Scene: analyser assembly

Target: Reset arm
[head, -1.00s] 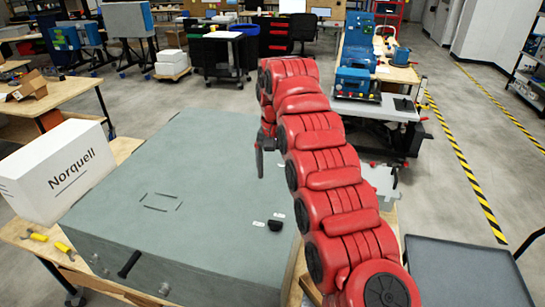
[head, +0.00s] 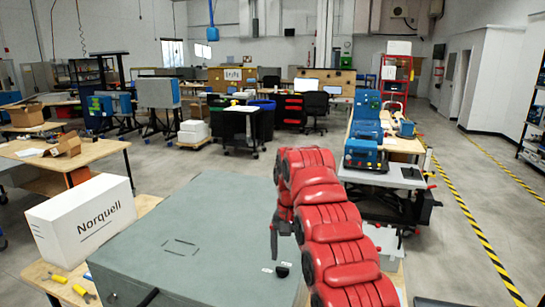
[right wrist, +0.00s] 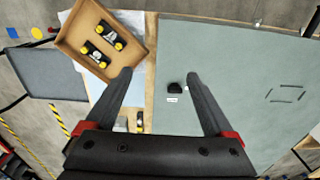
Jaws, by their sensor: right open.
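My right arm is red and segmented and reaches up over the grey analyser box (head: 190,235) in the head view. My right gripper (head: 274,245) points down above the box's right part, partly hidden by the arm. In the right wrist view the two dark fingers of this gripper (right wrist: 158,80) are spread apart with nothing between them. Below them lie the grey box top (right wrist: 235,60) and a small black knob (right wrist: 175,88). My left gripper is not in the head view.
A white Norquell carton (head: 82,218) stands left of the box, with yellow-handled tools (head: 70,283) in front. In the right wrist view a brown tray (right wrist: 78,35) holds black and yellow parts, beside a grey cart top (right wrist: 45,75).

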